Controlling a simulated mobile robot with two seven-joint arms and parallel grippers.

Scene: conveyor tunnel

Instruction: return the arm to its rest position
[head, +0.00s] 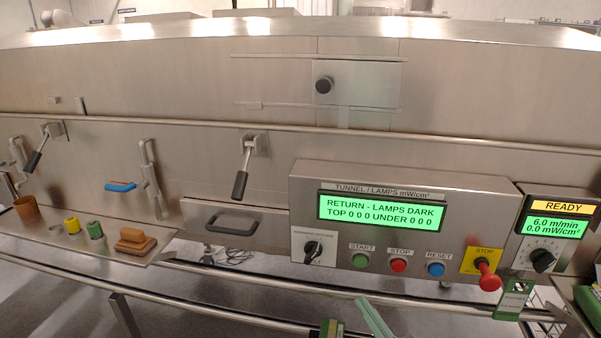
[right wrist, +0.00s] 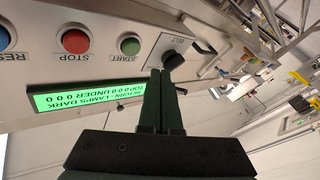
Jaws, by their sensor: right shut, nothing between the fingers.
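My right gripper (head: 362,303) shows only in part at the bottom edge of the head view, in front of and below the control panel (head: 460,194). In the right wrist view its two dark fingers (right wrist: 158,75) are together, with nothing between them. They point toward the panel face, near the black rotary switch (right wrist: 173,62); I cannot tell how far apart they are. The rotary switch also shows in the head view (head: 313,249). My left gripper is not in view.
The panel has green START (head: 361,261), red STOP (head: 398,265) and blue RESET (head: 436,269) buttons. A red knob (head: 489,281) sticks out at right. A rail (head: 270,321) runs below. A shelf (head: 60,240) with small items is at left.

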